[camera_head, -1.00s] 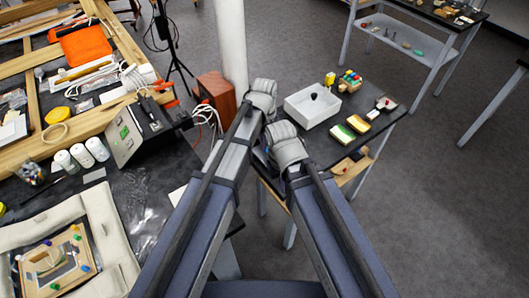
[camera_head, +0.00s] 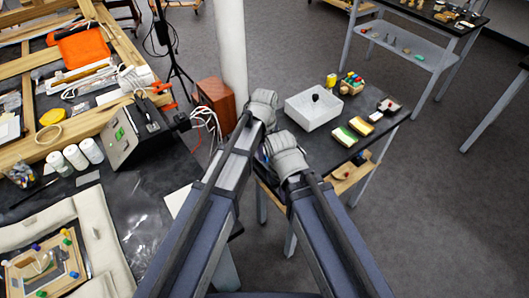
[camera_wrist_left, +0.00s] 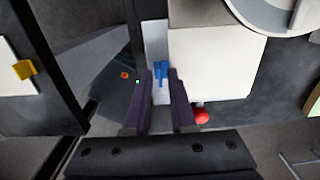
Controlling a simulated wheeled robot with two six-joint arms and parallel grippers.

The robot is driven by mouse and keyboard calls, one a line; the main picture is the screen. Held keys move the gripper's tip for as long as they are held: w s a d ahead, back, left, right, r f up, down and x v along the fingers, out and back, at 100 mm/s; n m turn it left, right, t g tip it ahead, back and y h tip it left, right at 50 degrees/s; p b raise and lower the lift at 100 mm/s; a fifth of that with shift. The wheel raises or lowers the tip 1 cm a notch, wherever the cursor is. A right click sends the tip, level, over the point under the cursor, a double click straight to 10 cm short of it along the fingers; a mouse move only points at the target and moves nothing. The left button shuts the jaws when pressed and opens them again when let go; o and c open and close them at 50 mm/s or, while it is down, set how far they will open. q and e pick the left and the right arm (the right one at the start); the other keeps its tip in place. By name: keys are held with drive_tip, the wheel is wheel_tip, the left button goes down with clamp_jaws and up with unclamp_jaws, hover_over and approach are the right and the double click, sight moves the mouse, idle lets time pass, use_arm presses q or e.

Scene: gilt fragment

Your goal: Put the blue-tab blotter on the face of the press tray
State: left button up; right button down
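In the left wrist view a small blue tab (camera_wrist_left: 160,71) lies over a narrow white strip (camera_wrist_left: 155,36), between and just beyond the fingertips of my left gripper (camera_wrist_left: 161,76). The fingers stand apart with a gap showing; contact with the tab cannot be made out. A larger white square (camera_wrist_left: 205,65) lies right of the strip. In the head view, the grey wrist of my left gripper (camera_head: 262,107) is by the red-brown box, and that of my right gripper (camera_head: 286,156) is lower, by the small table; their fingers are hidden. I cannot tell which thing is the press tray.
A white bin (camera_head: 313,110), two sponge-like blocks (camera_head: 345,136) and coloured pieces (camera_head: 351,82) stand on the small dark table. A pegged wooden board (camera_head: 42,268) lies lower left. A yellow-tabbed white card (camera_wrist_left: 14,62) and red ball (camera_wrist_left: 201,116) show in the wrist view.

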use_arm(q)
drive_tip(key=shift+o, duration=0.4)
drive_tip(key=shift+r, duration=0.15)
wheel_tip(320, 180, up, 12)
drive_tip(key=p, duration=1.2)
